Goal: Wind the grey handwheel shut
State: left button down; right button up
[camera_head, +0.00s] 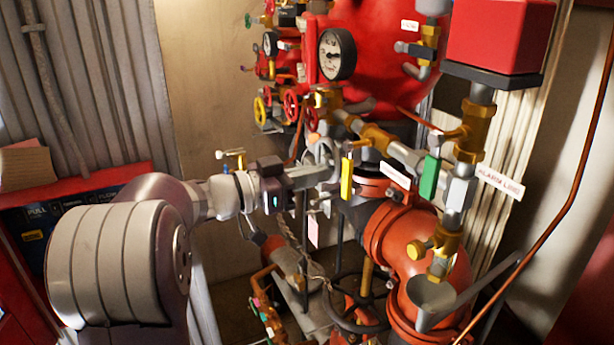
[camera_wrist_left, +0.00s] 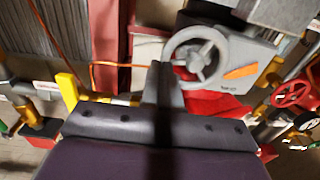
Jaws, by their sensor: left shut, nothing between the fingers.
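The grey handwheel (camera_wrist_left: 197,57) shows in the left wrist view as a spoked ring on the face of a grey box with an orange mark. In the head view it (camera_head: 318,153) is small and partly hidden behind my left gripper's fingers. My left gripper (camera_head: 328,172) reaches in from the left at the wheel, with its fingers shut and nothing between them. In the left wrist view the closed fingertips (camera_wrist_left: 160,70) lie at the left edge of the wheel's rim. I cannot tell whether they touch it. My right gripper is in neither view.
Large red pipework (camera_head: 400,240) stands right of and below the wheel. A yellow lever (camera_head: 347,179) and a green one (camera_head: 430,177) hang close by on the right. A pressure gauge (camera_head: 337,54) and small red handwheels (camera_head: 291,105) sit above. A darker handwheel (camera_head: 355,305) lies low down.

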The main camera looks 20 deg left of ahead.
pick_arm(q)
jog(key=shift+w+f, duration=0.15)
jog(key=shift+w, duration=0.75)
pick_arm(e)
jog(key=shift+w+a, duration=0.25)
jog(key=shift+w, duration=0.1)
pick_arm(q)
jog(key=shift+d, duration=0.15)
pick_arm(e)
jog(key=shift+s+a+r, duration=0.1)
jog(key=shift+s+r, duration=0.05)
